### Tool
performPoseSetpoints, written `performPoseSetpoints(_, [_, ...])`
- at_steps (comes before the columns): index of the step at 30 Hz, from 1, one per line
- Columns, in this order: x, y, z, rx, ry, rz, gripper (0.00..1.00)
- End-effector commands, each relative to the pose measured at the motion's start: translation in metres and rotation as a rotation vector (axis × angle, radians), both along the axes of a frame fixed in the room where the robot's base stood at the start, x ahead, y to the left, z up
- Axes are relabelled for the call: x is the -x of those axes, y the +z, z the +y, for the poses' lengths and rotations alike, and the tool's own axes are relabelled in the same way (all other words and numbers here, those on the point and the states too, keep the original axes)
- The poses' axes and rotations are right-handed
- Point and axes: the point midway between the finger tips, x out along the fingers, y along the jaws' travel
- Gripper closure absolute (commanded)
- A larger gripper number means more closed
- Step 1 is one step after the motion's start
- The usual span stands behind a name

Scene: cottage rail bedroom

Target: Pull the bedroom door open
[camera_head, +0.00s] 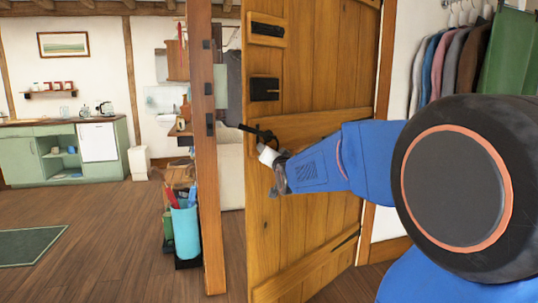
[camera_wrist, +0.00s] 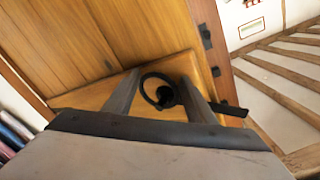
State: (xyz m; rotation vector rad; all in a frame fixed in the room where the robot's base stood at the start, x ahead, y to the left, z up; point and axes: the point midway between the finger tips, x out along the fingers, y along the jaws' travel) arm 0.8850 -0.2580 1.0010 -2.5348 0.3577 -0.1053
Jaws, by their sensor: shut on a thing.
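The wooden plank bedroom door (camera_head: 300,90) stands ajar, with a gap between its left edge and the wooden door post (camera_head: 208,200). A black ring handle (camera_head: 262,135) with a lever is on the door near that edge. My gripper (camera_head: 273,166) is at the handle, its tip partly hidden by its own body. In the wrist view the handle's ring (camera_wrist: 146,90) lies between the two fingers of my gripper (camera_wrist: 161,82), which is shut on it. The door (camera_wrist: 60,45) fills the upper left there.
A turquoise bin (camera_head: 185,232) stands just left of the post. Clothes (camera_head: 450,65) hang at the right, beyond the door. Green kitchen cabinets (camera_head: 50,155) are far left. Wooden floor (camera_head: 110,240) is clear at the left, with a green rug (camera_head: 30,245).

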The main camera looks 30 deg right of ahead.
Motion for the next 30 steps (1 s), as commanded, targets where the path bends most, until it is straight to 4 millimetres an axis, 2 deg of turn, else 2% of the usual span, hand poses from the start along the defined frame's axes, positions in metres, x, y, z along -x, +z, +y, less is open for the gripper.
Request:
performPoseSetpoints(1, [0.0005,0.0086,-0.0043,0.000,-0.007,-0.017,0.90])
performPoseSetpoints(7, [0.0004,0.0083,-0.0042,-0.001,-0.008,-0.016,0.90])
performPoseSetpoints(8, [0.0004,0.0081,-0.0043,-0.001,-0.008,-0.016,0.42])
performPoseSetpoints(9, [0.0003,0.0081,-0.0042,-0.001,-0.007,-0.015,0.38])
performPoseSetpoints(30, [0.0006,0.0033,-0.0005,0.000,-0.001,-0.005,0.38])
